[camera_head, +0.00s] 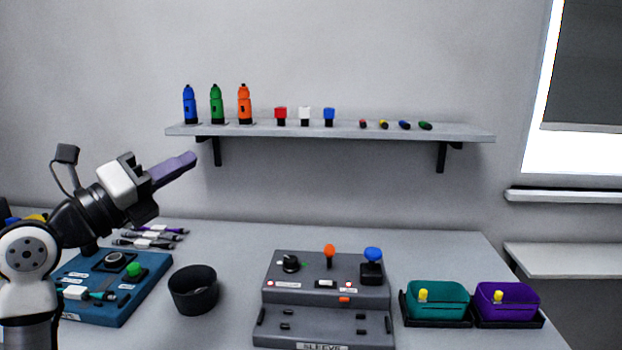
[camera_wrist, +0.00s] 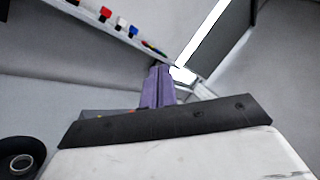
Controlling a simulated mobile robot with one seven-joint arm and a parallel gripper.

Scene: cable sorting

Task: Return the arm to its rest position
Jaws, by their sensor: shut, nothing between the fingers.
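My gripper (camera_head: 192,158) is at the left of the head view, raised above the table and pointing up and to the right. Its purple fingers are together with nothing between them. In the wrist view the purple fingers (camera_wrist: 157,86) point away from the camera, closed, toward the wall and window. My gripper is apart from the shelf, in front of its left end in the picture, and touches nothing that I can see.
The grey table (camera_head: 220,245) holds a blue board (camera_head: 135,300), a black bowl (camera_head: 193,290), a grey control panel (camera_head: 325,300), a teal bin (camera_head: 437,298) and a purple bin (camera_head: 507,300). Cables (camera_head: 150,238) lie behind the board. A wall shelf (camera_head: 330,130) carries bottles and small items.

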